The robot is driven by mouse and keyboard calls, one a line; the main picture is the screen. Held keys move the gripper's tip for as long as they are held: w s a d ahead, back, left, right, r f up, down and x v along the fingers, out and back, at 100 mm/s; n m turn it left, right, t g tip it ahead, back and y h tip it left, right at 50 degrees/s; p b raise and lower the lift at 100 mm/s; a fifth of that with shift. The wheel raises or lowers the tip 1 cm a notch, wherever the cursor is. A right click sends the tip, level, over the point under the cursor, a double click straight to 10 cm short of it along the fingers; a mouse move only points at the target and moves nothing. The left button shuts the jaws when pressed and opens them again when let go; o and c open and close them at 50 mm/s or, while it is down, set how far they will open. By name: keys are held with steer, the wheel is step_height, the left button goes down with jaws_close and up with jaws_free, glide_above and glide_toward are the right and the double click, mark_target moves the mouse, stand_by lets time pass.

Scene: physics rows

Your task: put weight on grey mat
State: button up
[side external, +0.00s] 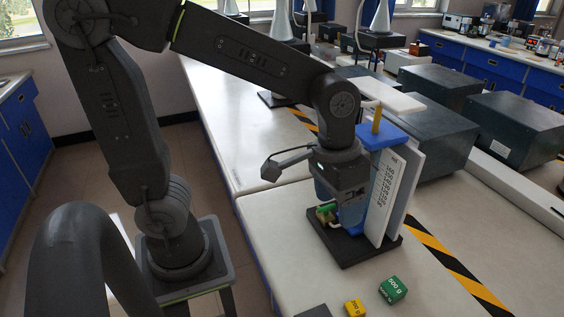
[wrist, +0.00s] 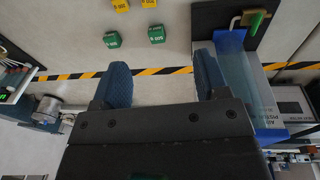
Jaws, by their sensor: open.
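A green weight marked 500 g (side external: 392,289) sits on the white bench in the side view, with a smaller yellow weight (side external: 355,307) beside it at the frame's bottom edge. The wrist view shows two green weights (wrist: 157,34) (wrist: 112,40) and two yellow ones (wrist: 121,5) (wrist: 149,3) beyond my fingers. A dark grey flat patch, likely the grey mat (side external: 313,312), is cut off at the bottom of the side view. I cannot make out the mat in the wrist view. My gripper (wrist: 161,65) is open and empty above the bench, apart from the weights.
An apparatus with a black base (side external: 350,250), blue parts and a white scale board (side external: 386,200) stands close to my gripper. Its green-handled valve (wrist: 257,20) shows at the right of the wrist view. Yellow-black tape (side external: 445,262) crosses the bench; dark boxes (side external: 515,122) stand behind.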

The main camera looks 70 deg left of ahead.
steer(key=s+a+r+t+y, duration=0.1)
steer(key=s+a+r+t, duration=0.2)
steer(key=s+a, duration=0.3)
steer(key=a+t, duration=0.1)
steer(key=a, duration=0.1)
steer(key=shift+s+a+r+t, duration=0.25)
steer(key=shift+a+r+t, duration=0.05)
steer(key=shift+a, duration=0.1)
stand_by(1.7)
